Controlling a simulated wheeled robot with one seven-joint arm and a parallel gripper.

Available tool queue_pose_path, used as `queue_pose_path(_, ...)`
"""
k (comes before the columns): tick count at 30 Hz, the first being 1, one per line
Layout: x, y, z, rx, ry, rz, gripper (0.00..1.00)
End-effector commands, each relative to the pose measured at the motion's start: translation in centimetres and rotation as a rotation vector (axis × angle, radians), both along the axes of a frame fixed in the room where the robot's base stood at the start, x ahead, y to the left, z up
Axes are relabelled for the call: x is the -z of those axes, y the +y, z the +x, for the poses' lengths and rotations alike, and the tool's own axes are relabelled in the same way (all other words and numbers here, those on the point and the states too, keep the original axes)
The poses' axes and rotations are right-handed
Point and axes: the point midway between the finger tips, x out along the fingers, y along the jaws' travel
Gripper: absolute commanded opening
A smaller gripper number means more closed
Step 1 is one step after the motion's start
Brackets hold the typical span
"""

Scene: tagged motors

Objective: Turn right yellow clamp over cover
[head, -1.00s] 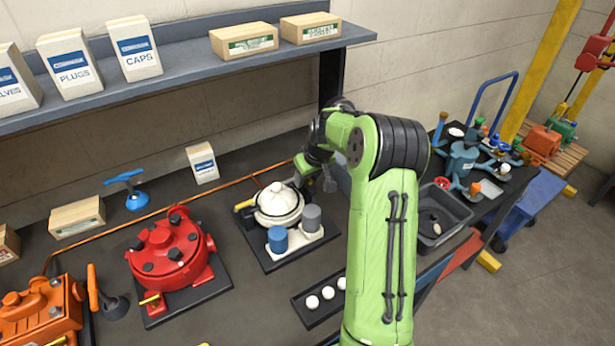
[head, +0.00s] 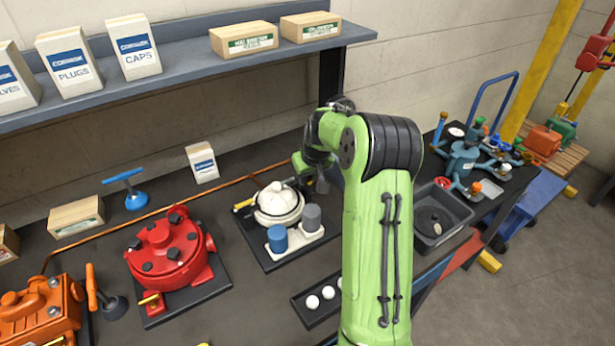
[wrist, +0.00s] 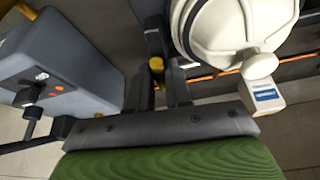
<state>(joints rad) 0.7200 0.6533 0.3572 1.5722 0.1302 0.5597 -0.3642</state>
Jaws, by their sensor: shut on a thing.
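The cream motor with its domed cover (head: 277,207) stands on a dark plate in the middle of the bench. The cover also fills the upper right of the wrist view (wrist: 230,30). A yellow clamp (head: 243,204) shows at the motor's left side. My gripper (head: 304,178) is at the motor's right rear, largely hidden behind my own arm. In the wrist view my gripper (wrist: 165,75) is shut on the right yellow clamp (wrist: 156,66), beside the cover. Only a small yellow end of this clamp shows between the fingers.
Blue and grey cylinders (head: 277,238) stand at the motor's front. A red motor (head: 168,250) is to the left. A grey box with a knob (wrist: 60,65) stands close left of my gripper in the wrist view. A dark bin (head: 440,222) lies right of my arm.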

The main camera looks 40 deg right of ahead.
Motion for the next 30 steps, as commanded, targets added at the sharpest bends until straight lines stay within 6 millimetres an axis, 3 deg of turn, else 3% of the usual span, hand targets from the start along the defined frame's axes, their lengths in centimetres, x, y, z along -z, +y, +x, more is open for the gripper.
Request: queue_pose_path(30, -0.16, 0.57, 0.47, 0.945, 0.000, -0.002, 0.00)
